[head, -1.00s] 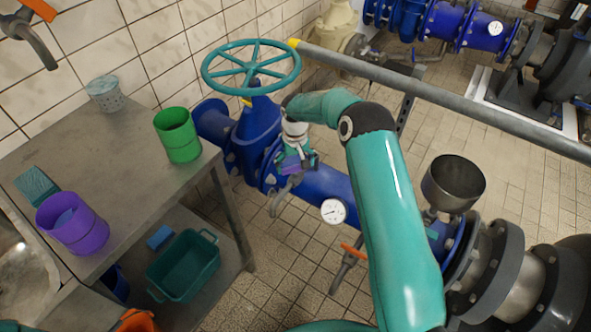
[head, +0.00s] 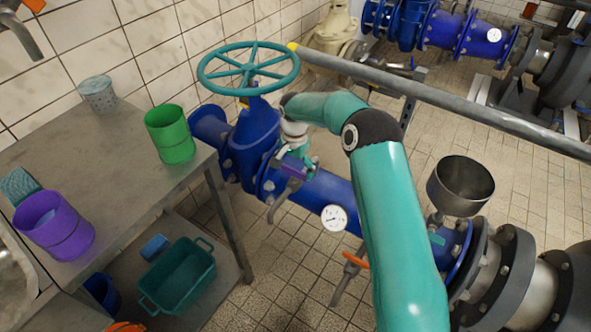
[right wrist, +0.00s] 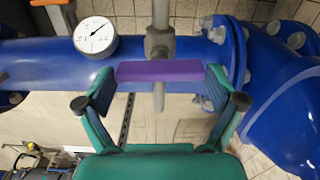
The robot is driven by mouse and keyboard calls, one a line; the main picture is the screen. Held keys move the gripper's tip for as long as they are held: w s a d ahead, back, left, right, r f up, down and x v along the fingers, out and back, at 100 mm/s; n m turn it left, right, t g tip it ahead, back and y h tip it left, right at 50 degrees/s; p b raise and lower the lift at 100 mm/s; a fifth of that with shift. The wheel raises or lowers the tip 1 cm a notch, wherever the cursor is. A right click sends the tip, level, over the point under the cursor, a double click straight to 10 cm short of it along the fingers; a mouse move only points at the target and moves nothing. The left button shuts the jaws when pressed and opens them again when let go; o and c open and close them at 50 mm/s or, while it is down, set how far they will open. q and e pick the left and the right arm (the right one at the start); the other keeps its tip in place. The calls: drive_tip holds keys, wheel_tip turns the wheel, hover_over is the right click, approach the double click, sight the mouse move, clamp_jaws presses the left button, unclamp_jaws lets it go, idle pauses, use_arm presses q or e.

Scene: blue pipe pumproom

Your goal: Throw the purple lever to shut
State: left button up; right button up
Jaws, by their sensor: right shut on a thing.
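The purple lever (head: 292,169) is on a small grey valve (head: 281,198) on the blue pipe (head: 322,197). In the right wrist view the lever (right wrist: 159,70) lies roughly along the pipe, across the grey valve stem (right wrist: 160,40). My right gripper (right wrist: 160,82) has one finger at each end of the lever and is shut on it. In the head view my right gripper (head: 298,158) is small and partly hidden by its own wrist. My left gripper is in neither current view.
A teal handwheel (head: 248,67) stands behind and left of my right wrist. A pressure gauge (head: 334,218) and an orange-handled valve (head: 355,260) sit further along the pipe. A metal table (head: 100,170) with a green cup (head: 170,134) and purple cup (head: 54,225) is left.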

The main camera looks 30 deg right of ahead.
sight(293, 169)
drive_tip(key=shift+w+a+m, duration=0.1)
drive_tip(key=shift+a+m, duration=0.05)
drive_tip(key=shift+m, duration=0.45)
drive_tip(key=o, duration=0.8)
wheel_tip(293, 169, up, 12)
drive_tip(key=shift+f, duration=0.1)
idle(0.5)
